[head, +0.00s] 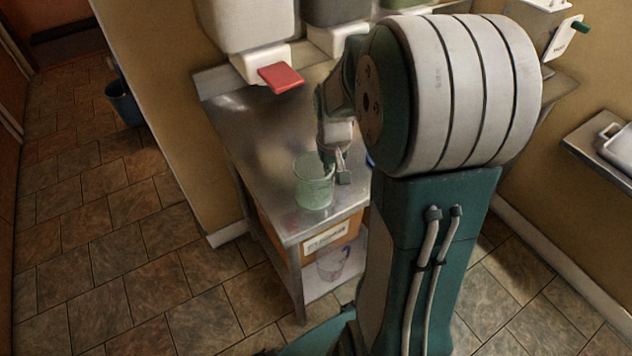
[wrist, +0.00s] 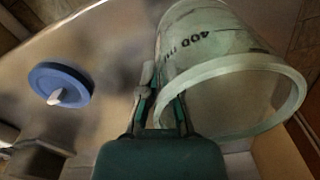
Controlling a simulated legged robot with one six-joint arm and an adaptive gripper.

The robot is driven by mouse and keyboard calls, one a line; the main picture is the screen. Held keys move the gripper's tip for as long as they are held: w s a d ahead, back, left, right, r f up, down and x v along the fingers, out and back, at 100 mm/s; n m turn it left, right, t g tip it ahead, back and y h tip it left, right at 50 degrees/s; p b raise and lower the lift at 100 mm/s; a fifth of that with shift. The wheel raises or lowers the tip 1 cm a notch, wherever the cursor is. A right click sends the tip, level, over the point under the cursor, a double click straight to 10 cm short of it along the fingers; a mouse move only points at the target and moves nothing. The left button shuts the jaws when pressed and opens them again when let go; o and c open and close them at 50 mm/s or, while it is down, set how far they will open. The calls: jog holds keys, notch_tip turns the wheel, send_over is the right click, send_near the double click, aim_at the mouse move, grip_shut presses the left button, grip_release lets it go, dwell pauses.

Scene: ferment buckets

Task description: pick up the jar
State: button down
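The jar (head: 314,187) is a clear greenish glass vessel standing upright near the front of the metal table. In the wrist view the jar (wrist: 205,45) fills the upper right, with its thick round rim toward the camera and dark print on its wall. My gripper (head: 335,170) is at the jar's right side in the head view, pointing down. In the wrist view the gripper (wrist: 163,105) has its two fingers apart, with the jar's near wall edge between or just beyond them. I cannot tell whether either finger touches the glass.
A blue round lid (wrist: 72,84) with a pale knob lies on the metal table (head: 250,130), apart from the jar. A white dispenser with a red tap (head: 281,77) stands at the back. A clear pitcher (head: 331,265) sits on the lower shelf.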

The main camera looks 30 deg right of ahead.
jog(key=shift+r, duration=0.1)
jog(key=shift+r, duration=0.3)
notch_tip(320, 180, up, 2)
jog(key=shift+r, duration=0.1)
jog(key=s+r, duration=1)
jog(key=s, duration=0.4)
jog(key=shift+s, duration=0.2)
